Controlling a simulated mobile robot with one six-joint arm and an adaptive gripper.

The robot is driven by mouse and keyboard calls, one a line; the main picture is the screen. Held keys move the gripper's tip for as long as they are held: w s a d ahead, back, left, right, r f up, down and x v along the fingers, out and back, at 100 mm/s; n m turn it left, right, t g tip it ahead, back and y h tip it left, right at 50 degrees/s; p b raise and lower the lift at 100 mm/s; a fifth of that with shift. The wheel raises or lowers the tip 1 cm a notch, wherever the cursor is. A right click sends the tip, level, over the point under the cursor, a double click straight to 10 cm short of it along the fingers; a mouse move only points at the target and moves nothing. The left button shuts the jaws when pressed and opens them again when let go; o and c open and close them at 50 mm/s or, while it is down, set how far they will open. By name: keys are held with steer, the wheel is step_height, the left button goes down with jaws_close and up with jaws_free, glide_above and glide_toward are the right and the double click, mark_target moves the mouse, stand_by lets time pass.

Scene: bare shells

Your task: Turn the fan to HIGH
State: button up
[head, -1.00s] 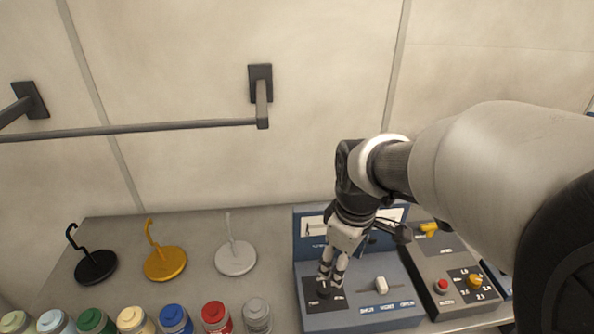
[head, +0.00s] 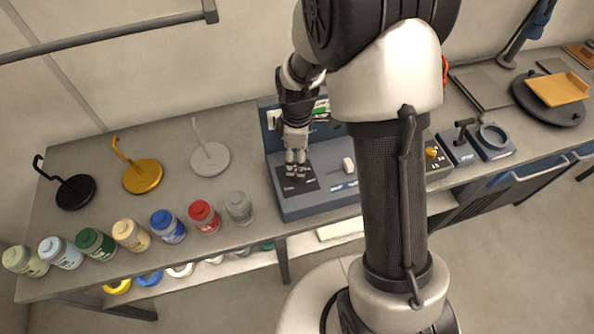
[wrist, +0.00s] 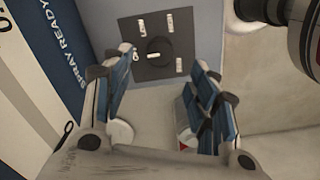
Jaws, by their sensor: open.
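A blue control console (head: 320,207) stands on the bench. Its left part has a black plate (head: 313,176) carrying a round dark knob, hidden by my fingers in the head view. A pale mark lies across the knob. A whitish lever (head: 348,165) sits right of the plate. I cannot tell which control is the fan's. My gripper (head: 295,168) points down at the plate. The wrist view shows its fingers (wrist: 160,70) spread and empty, one on each side below the knob.
A blue panel reading "SPRAY READY" (wrist: 62,45) stands at left in the wrist view. Several paint jars (head: 166,227) line the front edge; black, yellow and white hook stands (head: 210,159) are behind. A yellow knob (head: 431,153) shows right of my arm. A wall rail (head: 110,38) runs above.

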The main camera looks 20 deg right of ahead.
step_height(320, 180, down, 7)
steer(key=shift+r+b, duration=0.1)
steer(key=shift+b, duration=0.4)
steer(key=shift+c, duration=0.6)
steer(key=c, duration=1)
